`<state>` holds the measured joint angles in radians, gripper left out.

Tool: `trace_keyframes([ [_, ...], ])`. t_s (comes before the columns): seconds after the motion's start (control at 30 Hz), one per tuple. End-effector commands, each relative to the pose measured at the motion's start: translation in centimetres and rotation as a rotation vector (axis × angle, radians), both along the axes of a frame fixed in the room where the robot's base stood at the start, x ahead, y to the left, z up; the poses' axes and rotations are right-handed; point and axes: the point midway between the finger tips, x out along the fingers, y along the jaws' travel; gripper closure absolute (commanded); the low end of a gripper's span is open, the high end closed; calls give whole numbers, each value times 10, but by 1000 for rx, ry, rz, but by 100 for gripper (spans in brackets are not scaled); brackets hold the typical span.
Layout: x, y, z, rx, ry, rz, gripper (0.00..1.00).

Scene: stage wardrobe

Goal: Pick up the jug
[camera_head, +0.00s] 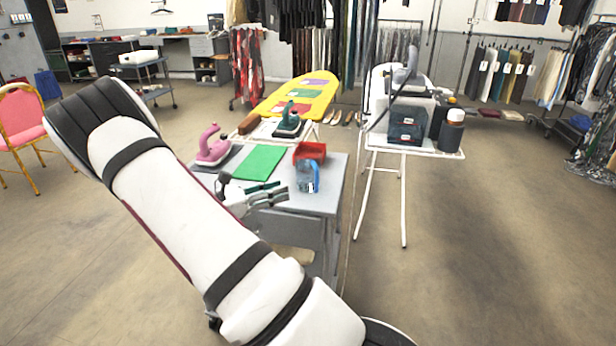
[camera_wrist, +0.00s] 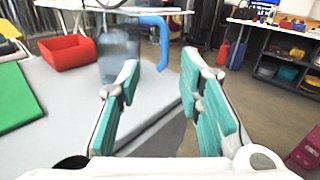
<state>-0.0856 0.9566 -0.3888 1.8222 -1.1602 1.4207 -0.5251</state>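The jug (camera_head: 308,179) is clear with a blue handle and stands upright near the right end of the grey table (camera_head: 322,200). In the wrist view the jug (camera_wrist: 118,58) stands beyond my fingertips, left of centre, with its blue handle toward the right. My gripper (camera_head: 277,193) is over the table, to the left of the jug and apart from it. In the wrist view my gripper (camera_wrist: 160,78) is open, its green-padded fingers wide apart with nothing between them. The left fingertip overlaps the lower part of the jug in that view.
A red bin (camera_head: 310,151) stands close behind the jug. A green mat (camera_head: 259,162), a pink iron (camera_head: 212,147) and a dark green iron (camera_head: 289,121) are to the left. A yellow ironing board (camera_head: 300,96) and a white stand (camera_head: 440,151) with a steamer are behind.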

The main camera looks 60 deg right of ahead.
Motion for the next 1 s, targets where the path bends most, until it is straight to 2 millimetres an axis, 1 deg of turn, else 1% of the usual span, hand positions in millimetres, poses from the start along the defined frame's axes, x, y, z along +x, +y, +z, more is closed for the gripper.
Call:
trace_keyframes([
  [0.03,-6,-9,1,1,0,-4,67],
  [0.1,-13,-22,1,0,1,-6,67],
  [0.3,-27,-51,0,3,-1,-3,67],
  [0.57,-36,-67,0,2,-2,-3,67],
  [0.73,-51,-86,-3,2,-1,-5,67],
  [0.83,-55,-98,-3,3,-4,-3,67],
  [1.0,-59,-106,-3,3,-4,-2,67],
])
